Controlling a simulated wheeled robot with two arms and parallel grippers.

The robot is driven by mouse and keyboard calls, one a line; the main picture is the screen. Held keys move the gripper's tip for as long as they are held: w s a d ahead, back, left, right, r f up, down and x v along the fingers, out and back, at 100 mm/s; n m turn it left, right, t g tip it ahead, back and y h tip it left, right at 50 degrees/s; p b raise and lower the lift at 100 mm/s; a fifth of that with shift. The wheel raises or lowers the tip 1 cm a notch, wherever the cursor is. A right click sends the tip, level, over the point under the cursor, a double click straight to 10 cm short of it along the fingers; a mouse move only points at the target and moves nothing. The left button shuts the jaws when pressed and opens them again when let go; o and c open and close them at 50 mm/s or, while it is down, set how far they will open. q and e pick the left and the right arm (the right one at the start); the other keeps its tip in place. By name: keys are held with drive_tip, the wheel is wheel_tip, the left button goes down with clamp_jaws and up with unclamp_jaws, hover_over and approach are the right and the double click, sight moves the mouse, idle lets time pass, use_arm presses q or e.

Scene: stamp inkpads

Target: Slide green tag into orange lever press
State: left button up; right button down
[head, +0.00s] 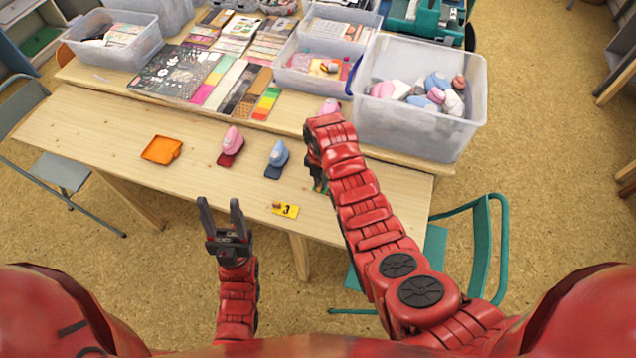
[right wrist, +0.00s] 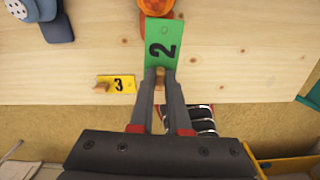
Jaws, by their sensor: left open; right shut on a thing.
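The green tag (right wrist: 163,38), marked with a 2, is held by its small wooden knob in my right gripper (right wrist: 160,74), which is shut on it. The tag's far end meets an orange rounded thing (right wrist: 157,5), likely the orange lever press, cut off by the top edge of the right wrist view. I cannot tell whether the tag's end is in it or just touching. My right arm hides that spot in the head view. My left gripper (head: 222,207) is open and empty, in front of the table.
A yellow tag marked 3 (head: 287,210) lies near the front edge. A blue stamp (head: 278,158), a pink stamp (head: 231,146) and an orange tray (head: 161,150) stand left of my right arm. A clear bin (head: 420,131) stands behind. The table's left end is clear.

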drive_tip(key=shift+s+a+f+n, duration=0.45)
drive_tip(key=shift+s+f+n, duration=0.1)
drive_tip(key=shift+s+n, duration=0.1)
drive_tip(key=shift+w, duration=0.1)
drive_tip(key=shift+b, duration=0.5)
drive_tip(key=shift+f+b, duration=2.35)
drive_tip(key=shift+f, duration=0.6)
drive_tip(key=shift+w+d+b, duration=0.25)
drive_tip(key=shift+w+b, duration=0.55)
drive_tip(key=shift+b, duration=0.15)
drive_tip(key=shift+w+d+b, duration=0.25)
drive_tip(key=shift+w+b, duration=0.5)
drive_tip(key=shift+b, duration=0.15)
drive_tip(key=shift+w+d+r+b, duration=0.1)
drive_tip(key=shift+w+r+b, duration=0.05)
drive_tip(key=shift+w+b, duration=0.25)
